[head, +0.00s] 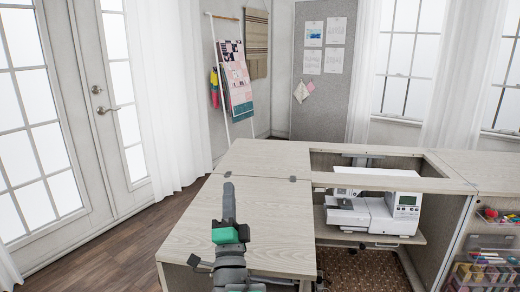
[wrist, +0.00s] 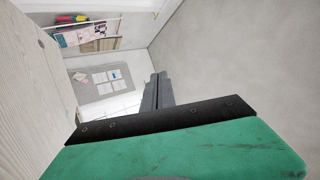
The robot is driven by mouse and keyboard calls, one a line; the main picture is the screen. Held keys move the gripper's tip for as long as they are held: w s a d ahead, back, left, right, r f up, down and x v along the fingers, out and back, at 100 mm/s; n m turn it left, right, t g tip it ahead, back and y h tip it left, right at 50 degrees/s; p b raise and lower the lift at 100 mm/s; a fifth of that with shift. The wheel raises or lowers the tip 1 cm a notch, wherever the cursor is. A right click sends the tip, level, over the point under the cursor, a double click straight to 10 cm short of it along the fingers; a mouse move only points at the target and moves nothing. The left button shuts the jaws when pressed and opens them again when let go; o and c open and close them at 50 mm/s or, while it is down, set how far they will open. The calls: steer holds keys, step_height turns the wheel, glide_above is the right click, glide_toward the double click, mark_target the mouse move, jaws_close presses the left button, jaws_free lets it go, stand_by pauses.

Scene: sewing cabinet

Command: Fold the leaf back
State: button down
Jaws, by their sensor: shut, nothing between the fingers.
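The leaf (head: 195,215) is a pale wood-grain panel at the front left of the sewing cabinet. It lies flat, level with the cabinet top (head: 262,158) behind it, along a seam with a small dark hinge (head: 292,178). My gripper (head: 229,188) shows over the leaf, pointing forward toward the seam, its fingers shut and empty. In the wrist view the closed fingers (wrist: 157,92) point at the far wall, and a pale wood surface (wrist: 32,80) runs along the left. A gap seems to separate the fingers from the wood; contact is not visible.
A white sewing machine (head: 375,208) sits in the cabinet's opening, right of the leaf. A rail (head: 395,183) crosses above it. Clear boxes of supplies (head: 485,272) stand at the right. Open floor (head: 110,245) lies to the left, by the glass doors. A quilt rack (head: 235,85) stands behind.

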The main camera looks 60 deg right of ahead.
steer(key=s+r+m+g+h, duration=0.2)
steer(key=s+m+g+h, duration=0.25)
steer(key=s, duration=0.25)
steer(key=p+x, duration=0.5)
steer(key=x, duration=0.9)
steer(key=shift+s+m+h, duration=0.2)
steer(key=shift+m+h, duration=0.15)
steer(key=shift+m, duration=0.1)
steer(key=shift+r, duration=0.15)
steer(key=shift+d, duration=0.1)
